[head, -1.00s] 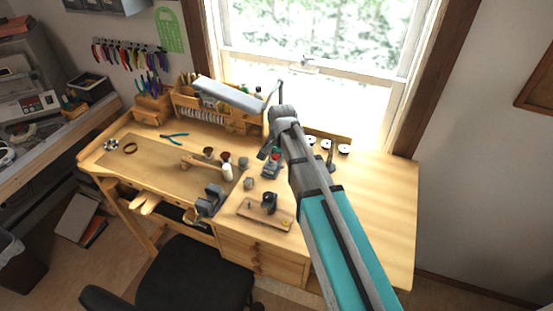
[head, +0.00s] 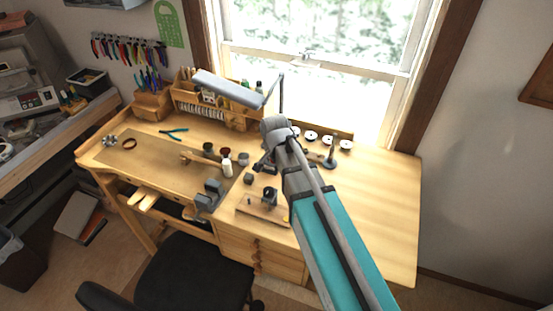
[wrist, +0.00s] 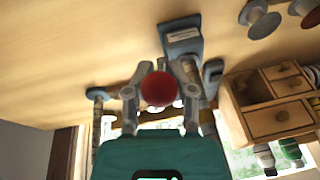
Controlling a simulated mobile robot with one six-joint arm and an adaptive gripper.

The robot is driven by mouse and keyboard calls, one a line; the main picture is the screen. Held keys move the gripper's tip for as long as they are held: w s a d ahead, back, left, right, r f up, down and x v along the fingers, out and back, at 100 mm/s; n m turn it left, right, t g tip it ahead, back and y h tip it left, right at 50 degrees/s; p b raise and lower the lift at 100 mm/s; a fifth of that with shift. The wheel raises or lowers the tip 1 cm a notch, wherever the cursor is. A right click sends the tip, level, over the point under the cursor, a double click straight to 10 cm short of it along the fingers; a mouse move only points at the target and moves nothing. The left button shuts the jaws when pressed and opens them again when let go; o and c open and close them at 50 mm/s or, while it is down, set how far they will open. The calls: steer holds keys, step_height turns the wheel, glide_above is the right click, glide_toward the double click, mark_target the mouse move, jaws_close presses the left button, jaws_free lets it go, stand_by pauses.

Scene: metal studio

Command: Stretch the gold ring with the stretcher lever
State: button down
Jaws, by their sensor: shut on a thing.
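My gripper (head: 262,168) reaches down over the middle of the workbench. In the wrist view its two fingers (wrist: 160,95) are closed around a red ball knob (wrist: 158,87), which I take to be the end of the stretcher lever. A blue-grey metal body (wrist: 182,40), likely the stretcher, stands on the bench just beyond the knob. In the head view my arm covers most of it. I cannot make out the gold ring in either current view.
A wooden board with a small dark tool (head: 268,196) lies just in front. A lamp (head: 228,88) hangs behind. The bench's right side (head: 375,205) is clear.

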steer(key=s+f+t+b, duration=0.1)
steer(key=s+f+b, duration=0.1)
steer(key=b, duration=0.1)
steer(key=shift+a+f+t+h, duration=0.25)
steer(key=shift+a+t+h, duration=0.05)
steer(key=shift+t+h, duration=0.1)
steer(key=f, duration=0.1)
steer(key=b, duration=0.1)
steer(key=s+f+b, duration=0.1)
steer(key=shift+s+a+f, duration=0.1)
steer(key=shift+a+f, duration=0.25)
steer(key=shift+d, duration=0.1)
stand_by(0.5)
steer(key=c, duration=0.7)
jaws_free()
steer(key=shift+d+r, duration=0.1)
steer(key=shift+c, duration=0.2)
steer(key=shift+r, duration=0.15)
